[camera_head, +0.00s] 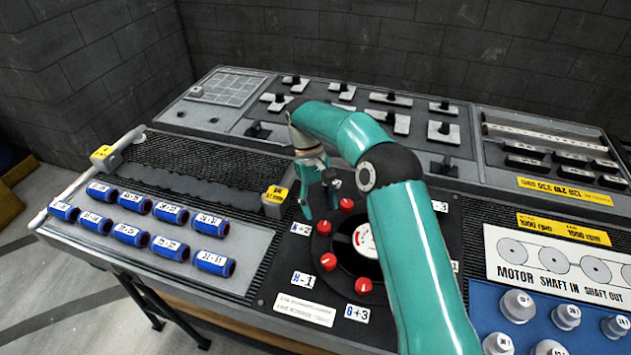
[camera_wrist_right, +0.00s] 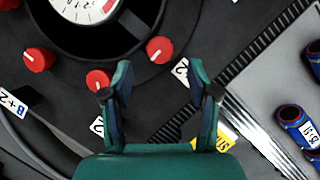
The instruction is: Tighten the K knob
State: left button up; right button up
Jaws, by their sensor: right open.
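Several red knobs ring a round black dial with a white face (camera_head: 365,240) on the panel. One red knob (camera_head: 324,228) has a white label (camera_head: 301,229) beside it, which seems to read K+2, though small. My right gripper (camera_head: 318,212) is open and empty, pointing down just above and behind that knob. In the right wrist view, a red knob (camera_wrist_right: 160,49) lies ahead of the open fingers (camera_wrist_right: 162,80), with a partly hidden label beside it. Another red knob (camera_wrist_right: 99,79) sits just by the left-hand finger. My left gripper is out of view.
Other red knobs (camera_head: 328,262) sit close by. Several blue cylinders (camera_head: 130,234) lie on the left, and a yellow-topped block (camera_head: 274,196) stands left of the gripper. White-grey knobs (camera_head: 517,306) stand at right.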

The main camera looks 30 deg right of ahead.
jog(key=v, duration=0.7)
dwell(0.6)
